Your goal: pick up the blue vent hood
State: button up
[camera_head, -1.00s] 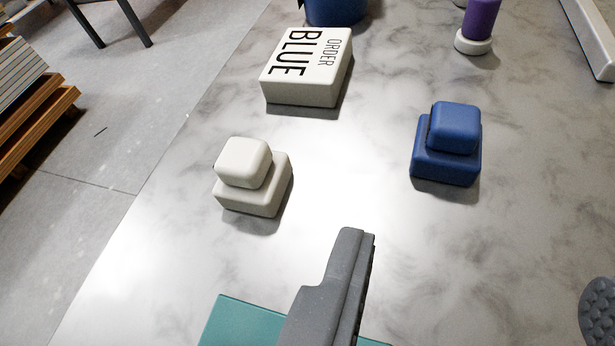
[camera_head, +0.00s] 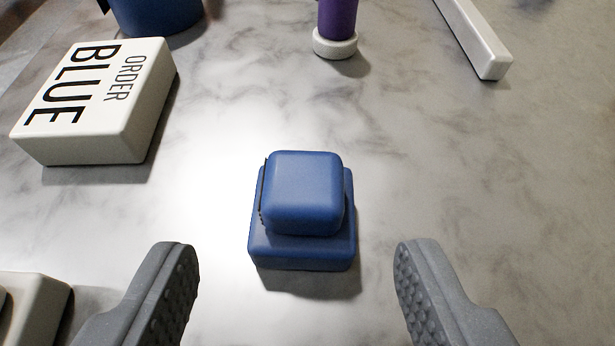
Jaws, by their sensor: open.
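The blue vent hood (camera_head: 304,192) stands upright on the marbled grey surface in the middle of the view. It has a rounded block on top of a wider square base. My gripper (camera_head: 297,262) is open and empty, with one grey finger at the lower left and one at the lower right. The hood is ahead of the fingertips, roughly centred between them, and neither finger touches it.
A white block lettered "ORDER BLUE" (camera_head: 98,100) lies at the left. A white hood (camera_head: 35,305) is partly cut off at lower left. A blue container (camera_head: 158,14), a purple post on a white base (camera_head: 336,30) and a white bar (camera_head: 475,40) stand behind. The right side is clear.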

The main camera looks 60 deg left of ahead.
aim_at(304, 219)
jog(key=b+x, duration=0.1)
jog(key=x, duration=0.3)
jog(key=shift+w, duration=0.15)
jog(key=c, duration=0.8)
jog(key=shift+r, duration=0.1)
jog(key=shift+r+p, duration=1)
jog(key=shift+r, duration=0.85)
jog(key=s+d, duration=0.2)
jog(key=s, duration=0.2)
jog(key=s+d, duration=0.2)
jog(key=s, duration=0.2)
jog(key=s+d+r+p, duration=0.1)
jog(key=s+d, duration=0.1)
jog(key=s, duration=0.3)
jog(key=shift+d, duration=0.35)
jog(key=shift+s+d+r, duration=0.1)
jog(key=shift+s+d, duration=0.15)
jog(key=shift+s, duration=0.4)
